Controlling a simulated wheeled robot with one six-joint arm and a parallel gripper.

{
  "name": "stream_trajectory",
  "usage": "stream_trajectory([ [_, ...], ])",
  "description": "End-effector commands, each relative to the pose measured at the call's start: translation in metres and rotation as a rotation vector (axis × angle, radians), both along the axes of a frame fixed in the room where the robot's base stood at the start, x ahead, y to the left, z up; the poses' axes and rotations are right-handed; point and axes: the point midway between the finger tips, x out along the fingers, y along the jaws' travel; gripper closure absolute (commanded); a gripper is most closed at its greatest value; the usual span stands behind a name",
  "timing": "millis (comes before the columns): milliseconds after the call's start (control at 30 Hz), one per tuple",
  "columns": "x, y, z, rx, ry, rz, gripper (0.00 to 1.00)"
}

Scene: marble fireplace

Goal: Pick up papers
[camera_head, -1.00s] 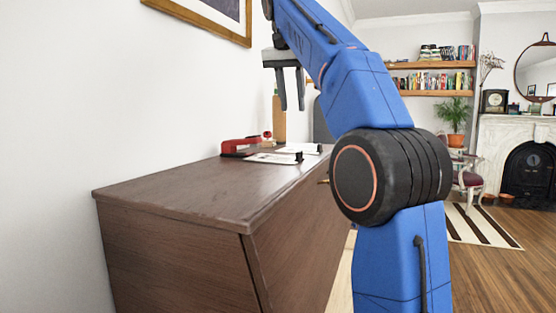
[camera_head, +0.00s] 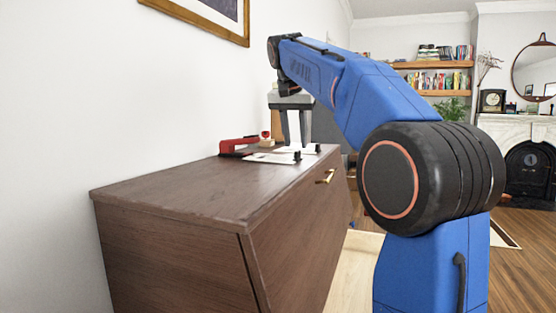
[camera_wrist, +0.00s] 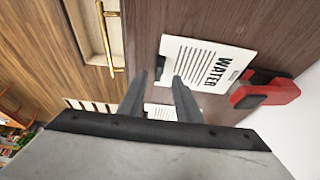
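A white paper (camera_head: 268,157) lies on the dark wooden cabinet top (camera_head: 180,193). In the wrist view the paper (camera_wrist: 208,62) shows the word WATER and lines of print. A second paper (camera_wrist: 160,112) shows partly between my gripper's fingers. Small black clip-like pieces stand at the papers' edges. I cannot tell whether the fingertips touch the surface.
A red stapler (camera_head: 238,146) lies beside the papers, toward the wall; it also shows in the wrist view (camera_wrist: 265,93). A small red-topped item (camera_head: 266,138) stands behind. The cabinet front has a brass handle (camera_head: 326,177). The near part of the top is bare.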

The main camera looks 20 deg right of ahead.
Motion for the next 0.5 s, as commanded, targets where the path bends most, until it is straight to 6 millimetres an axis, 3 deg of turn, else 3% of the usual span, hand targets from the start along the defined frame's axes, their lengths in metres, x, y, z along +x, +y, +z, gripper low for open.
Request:
stream_trajectory([
  [233,0.006,-0.009,-0.028,0.0,0.0,0.0,0.69],
  [500,0.007,-0.01,-0.033,-0.001,-0.001,0.0,0.69],
])
